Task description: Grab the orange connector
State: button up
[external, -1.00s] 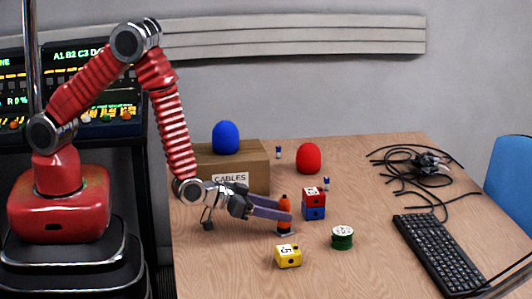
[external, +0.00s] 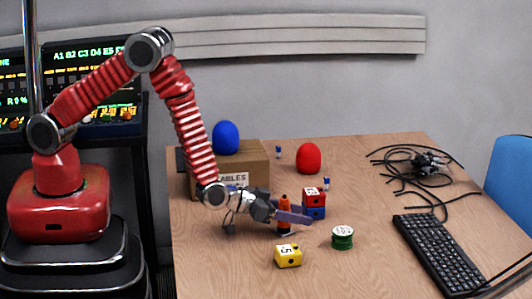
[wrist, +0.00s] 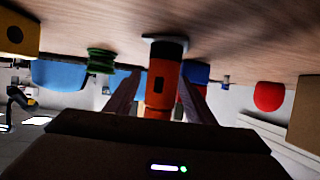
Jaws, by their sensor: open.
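The orange connector (external: 284,212) stands upright on the table, with a dark band and a pale base. It also shows in the wrist view (wrist: 162,85), which is upside down, with the table at the top. My gripper (external: 300,216) is open and low over the table, its two purple fingers reaching past the connector. In the wrist view the connector stands between the two fingers, which lie apart on its left and right. Whether either finger touches it I cannot tell.
A red block on a blue block (external: 314,204) stands close to the fingertips. A yellow block (external: 288,256) and a green spool (external: 342,238) lie nearer the front. A cardboard box (external: 257,155) with a blue egg shape (external: 226,137) is behind. A keyboard (external: 440,254) lies right.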

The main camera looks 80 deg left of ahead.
jog(key=shift+c, duration=0.4)
jog(key=shift+w, duration=0.1)
jog(key=c, duration=1.2)
jog(key=shift+o, duration=0.2)
jog(key=shift+r, duration=0.1)
notch_tip(320, 180, up, 10)
dwell(0.6)
